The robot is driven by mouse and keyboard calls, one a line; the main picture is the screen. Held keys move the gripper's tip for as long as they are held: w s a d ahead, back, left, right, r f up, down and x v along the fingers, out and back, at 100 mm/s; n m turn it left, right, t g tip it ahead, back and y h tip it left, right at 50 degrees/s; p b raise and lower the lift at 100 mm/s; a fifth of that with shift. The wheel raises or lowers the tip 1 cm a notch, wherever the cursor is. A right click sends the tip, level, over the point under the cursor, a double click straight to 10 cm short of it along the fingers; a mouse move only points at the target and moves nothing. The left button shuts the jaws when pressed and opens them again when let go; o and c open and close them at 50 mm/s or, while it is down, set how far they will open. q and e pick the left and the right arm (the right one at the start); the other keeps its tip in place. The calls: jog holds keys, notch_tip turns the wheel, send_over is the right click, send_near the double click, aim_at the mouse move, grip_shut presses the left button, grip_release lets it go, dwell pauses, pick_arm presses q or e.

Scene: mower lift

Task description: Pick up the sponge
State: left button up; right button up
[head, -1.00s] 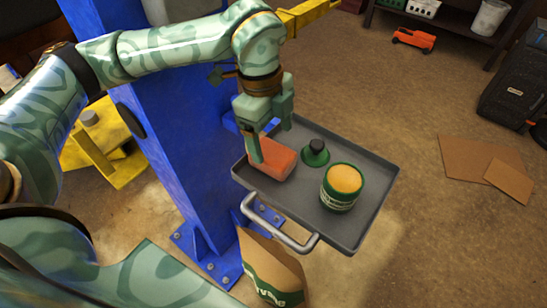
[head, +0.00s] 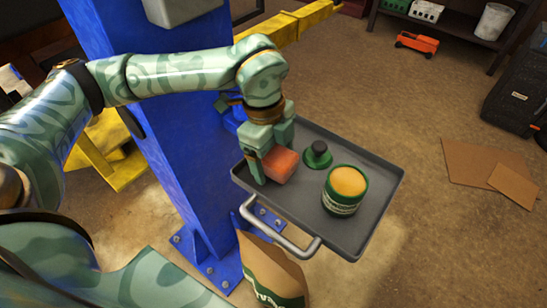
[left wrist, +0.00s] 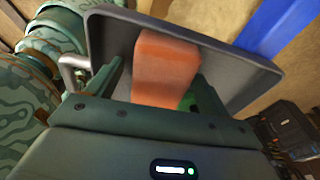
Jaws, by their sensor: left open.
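The sponge (head: 281,164) is an orange-red block lying on the grey tray (head: 340,238), near its left end. My left gripper (head: 268,170) is open and low over the tray, with its fingers at the sponge's near left side and back. In the left wrist view the sponge (left wrist: 166,66) shows between the two open fingers (left wrist: 155,85), with its far end reaching past them. Whether a finger touches it I cannot tell. My right gripper is not in view.
A green tin with a yellow top (head: 345,190) and a small green object with a black knob (head: 318,155) stand on the tray, right of the sponge. A metal handle (head: 280,232) runs along the tray's front. A blue post (head: 180,130) stands at left.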

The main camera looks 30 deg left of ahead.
aim_at(275, 153)
pick_arm(q)
jog(key=shift+f, duration=0.1)
jog(key=c, duration=1.1)
jog(key=shift+o, duration=0.2)
jog(key=shift+r, duration=0.45)
notch_tip(275, 153, up, 3)
jog(key=shift+f+p, duration=0.15)
jog(key=shift+p, duration=0.4)
jog(key=a+r, duration=0.1)
jog(key=s+a+r+p, duration=0.1)
jog(key=r, duration=0.1)
jog(key=s+a+r, duration=0.1)
jog(key=r, duration=0.1)
jog(key=shift+s+a+r+p, duration=0.15)
jog(key=shift+s+a+p, duration=0.05)
jog(key=shift+p, duration=0.1)
jog(key=s+a+r+p, duration=0.1)
jog(key=s+a+r, duration=0.3)
jog(key=s+a, duration=0.2)
jog(key=shift+a+r, duration=0.3)
jog(key=shift+a, duration=0.65)
